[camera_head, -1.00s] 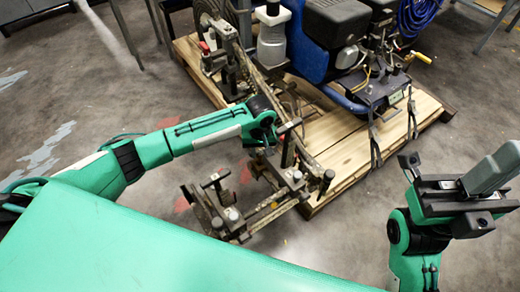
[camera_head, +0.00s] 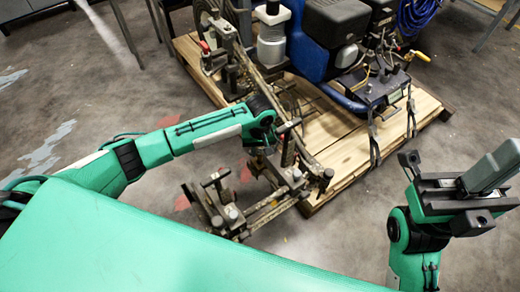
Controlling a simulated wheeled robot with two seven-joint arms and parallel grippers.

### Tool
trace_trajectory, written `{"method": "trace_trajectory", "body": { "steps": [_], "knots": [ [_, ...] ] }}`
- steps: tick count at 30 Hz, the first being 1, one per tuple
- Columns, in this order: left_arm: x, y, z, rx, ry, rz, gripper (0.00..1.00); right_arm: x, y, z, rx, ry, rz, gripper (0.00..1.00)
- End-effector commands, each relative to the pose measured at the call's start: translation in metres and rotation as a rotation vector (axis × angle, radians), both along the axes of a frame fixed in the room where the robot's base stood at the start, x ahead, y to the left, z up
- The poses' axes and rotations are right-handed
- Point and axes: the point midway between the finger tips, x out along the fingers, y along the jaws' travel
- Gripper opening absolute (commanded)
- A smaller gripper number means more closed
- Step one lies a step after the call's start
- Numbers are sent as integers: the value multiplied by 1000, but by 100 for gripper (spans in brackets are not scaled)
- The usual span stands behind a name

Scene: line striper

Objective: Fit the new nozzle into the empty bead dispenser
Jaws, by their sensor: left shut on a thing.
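My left gripper (camera_head: 280,132) is beside the dark front frame of the line striper (camera_head: 335,45). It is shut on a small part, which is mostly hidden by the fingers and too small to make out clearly. The front frame carries several small dark fittings and clamps (camera_head: 232,212) low over the floor. I cannot tell which of these is the empty bead dispenser. My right gripper (camera_head: 448,192) is at the right edge, away from the striper.
The striper stands on a wooden pallet (camera_head: 345,145), its front frame reaching out over the floor at the lower left. A blue coiled hose (camera_head: 418,15) is at the top right. Bare concrete floor lies left of the frame and between the pallet and my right arm.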

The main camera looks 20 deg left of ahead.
Motion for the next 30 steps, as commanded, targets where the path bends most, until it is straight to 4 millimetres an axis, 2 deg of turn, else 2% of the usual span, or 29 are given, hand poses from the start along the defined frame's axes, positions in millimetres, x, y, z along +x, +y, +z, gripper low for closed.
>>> {"method": "trace_trajectory", "body": {
  "steps": [30],
  "knots": [
    [0,0,-14,-1,0,0,6,1,0,5,3,-1,-1,0]
  ]
}}
